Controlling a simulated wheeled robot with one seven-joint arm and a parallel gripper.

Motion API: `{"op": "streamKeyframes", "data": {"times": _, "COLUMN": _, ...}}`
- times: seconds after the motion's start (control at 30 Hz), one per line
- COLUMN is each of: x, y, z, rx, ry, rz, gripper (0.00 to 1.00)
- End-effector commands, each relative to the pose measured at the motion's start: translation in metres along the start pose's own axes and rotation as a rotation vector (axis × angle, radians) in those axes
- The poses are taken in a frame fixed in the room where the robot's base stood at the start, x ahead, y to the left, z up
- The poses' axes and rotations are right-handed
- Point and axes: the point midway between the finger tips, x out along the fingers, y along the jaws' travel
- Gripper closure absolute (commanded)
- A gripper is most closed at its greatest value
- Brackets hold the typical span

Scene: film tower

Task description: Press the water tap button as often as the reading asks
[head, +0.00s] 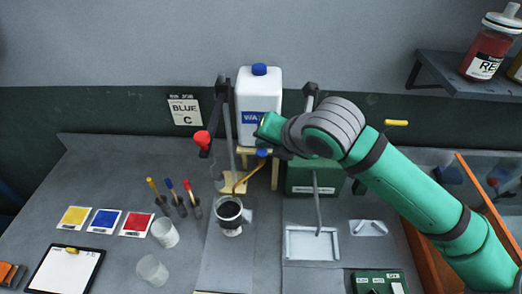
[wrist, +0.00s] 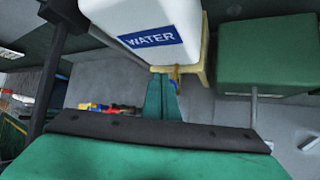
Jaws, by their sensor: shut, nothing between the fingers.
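The white water container (head: 259,97), with a blue cap and a blue WATER label, stands on a pale wooden stand (head: 275,158) at the back. It also shows large in the wrist view (wrist: 145,25). Below it is a small blue-topped tap part (head: 262,153) with an orange spout (head: 245,183). A cup (head: 229,228) with dark contents stands below the spout. My gripper (wrist: 165,88) is shut and empty, its tips close to an orange tap part (wrist: 177,77) under the container. Contact cannot be told. A wall card (head: 184,110) reads BLUE C.
A red-knobbed stand (head: 202,138) is left of the container. A green box (head: 310,178) and white tray (head: 312,244) lie to the right. Colored cards (head: 105,220), brushes (head: 170,192), two clear beakers (head: 164,233) and a clipboard (head: 62,272) occupy the left side.

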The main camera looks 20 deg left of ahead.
Motion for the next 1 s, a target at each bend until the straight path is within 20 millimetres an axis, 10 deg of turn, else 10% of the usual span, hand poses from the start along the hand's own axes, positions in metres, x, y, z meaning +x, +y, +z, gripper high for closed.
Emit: {"op": "streamKeyframes", "data": {"times": 1.0, "x": 0.0017, "y": 0.0013, "z": -0.001, "rx": -0.002, "ry": 0.002, "rz": 0.002, "gripper": 1.0}}
